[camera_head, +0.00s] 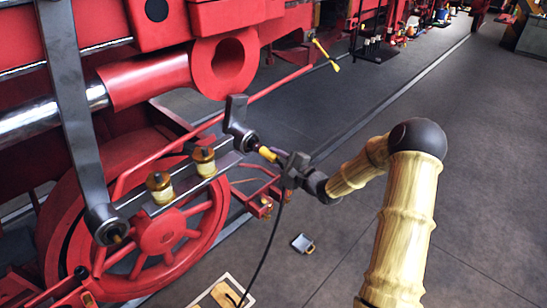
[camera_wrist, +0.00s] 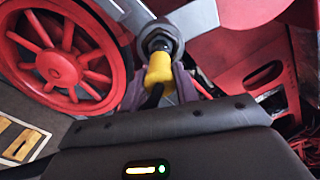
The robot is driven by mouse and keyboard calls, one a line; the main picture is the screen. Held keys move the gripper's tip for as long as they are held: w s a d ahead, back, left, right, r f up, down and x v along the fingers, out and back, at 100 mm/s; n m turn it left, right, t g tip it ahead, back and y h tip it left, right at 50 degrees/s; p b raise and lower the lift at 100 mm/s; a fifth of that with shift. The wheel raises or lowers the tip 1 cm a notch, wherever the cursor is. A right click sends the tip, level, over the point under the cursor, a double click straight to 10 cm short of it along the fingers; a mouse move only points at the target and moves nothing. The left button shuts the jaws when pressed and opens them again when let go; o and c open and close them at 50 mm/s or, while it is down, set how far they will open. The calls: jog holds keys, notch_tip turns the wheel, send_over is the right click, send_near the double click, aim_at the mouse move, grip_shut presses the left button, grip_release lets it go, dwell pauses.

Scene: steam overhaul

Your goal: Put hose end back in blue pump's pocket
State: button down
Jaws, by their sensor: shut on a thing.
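My gripper (camera_head: 279,158) is shut on the yellow hose end (camera_head: 266,153). In the wrist view the yellow hose end (camera_wrist: 158,70) sits between the two dark fingers of my gripper (camera_wrist: 158,90). Its tip points at the grey steel rod joint (camera_head: 238,128) and is close to it or touching; I cannot tell which. A black hose (camera_head: 268,245) hangs from my gripper toward the floor. I cannot make out a blue pump or its pocket in either view.
A red spoked wheel (camera_head: 160,236) and grey rods with brass cups (camera_head: 204,160) stand at left. A wooden item (camera_head: 222,295) lies at the bottom. A small blue-grey object (camera_head: 302,243) lies on the floor. The floor at right is clear.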

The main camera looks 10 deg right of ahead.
jog(key=shift+p+v, duration=0.5)
jog(key=shift+v, duration=1.65)
jog(key=s+f+m+t+h+b, duration=0.1)
jog(key=s+f+m+h+b, duration=0.1)
jog(key=f, duration=0.9)
jog(key=s+a+f+m+t+h+b, duration=0.1)
jog(key=s+f+m+h+b, duration=0.1)
jog(key=s+f+h+b, duration=0.2)
jog(key=s+f+m+t+h+b, duration=0.1)
jog(key=s+f+m+h+b, duration=0.2)
jog(key=f, duration=1.5)
jog(key=s+h, duration=0.1)
jog(key=s, duration=0.3)
jog(key=shift+s+a+h, duration=0.15)
jog(key=shift+h, duration=0.15)
jog(key=shift+a, duration=0.1)
